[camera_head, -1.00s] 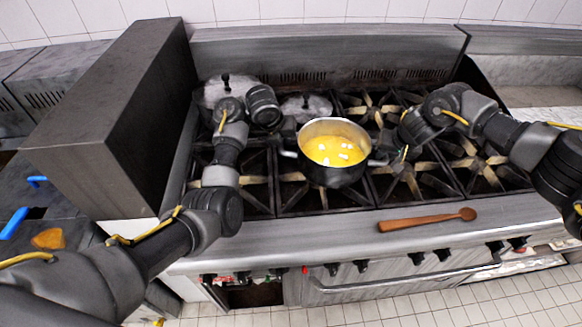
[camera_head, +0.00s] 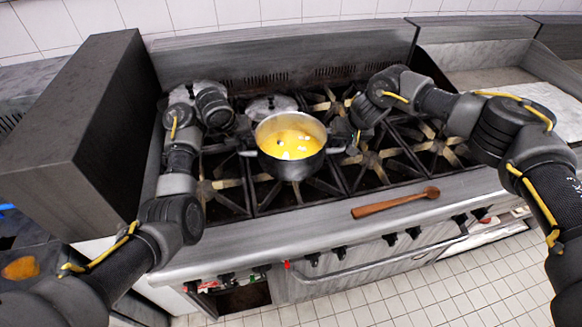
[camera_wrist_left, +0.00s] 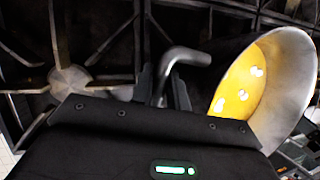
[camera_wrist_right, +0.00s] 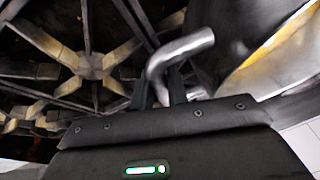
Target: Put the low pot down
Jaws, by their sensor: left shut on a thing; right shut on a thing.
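The low pot (camera_head: 291,169) is a dark metal pan with a bright rim, holding yellow food with small white pieces. It is level over the stove's front burners, between my two grippers. I cannot tell whether its base touches the grate. My left gripper (camera_head: 241,141) is shut on its left handle; the bent metal handle (camera_wrist_left: 187,56) shows between the fingers in the left wrist view. My right gripper (camera_head: 346,139) is shut on the other handle, which shows between the fingers in the right wrist view (camera_wrist_right: 183,48). The pot's underside is hidden in the head view.
Behind the pot, a lidded pot (camera_head: 271,105) stands on the back burners, with another at the back left. A wooden spoon (camera_head: 396,203) lies on the stove's front ledge. Burner grates (camera_head: 372,160) to the right are bare. A tall dark panel (camera_head: 80,140) stands at left.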

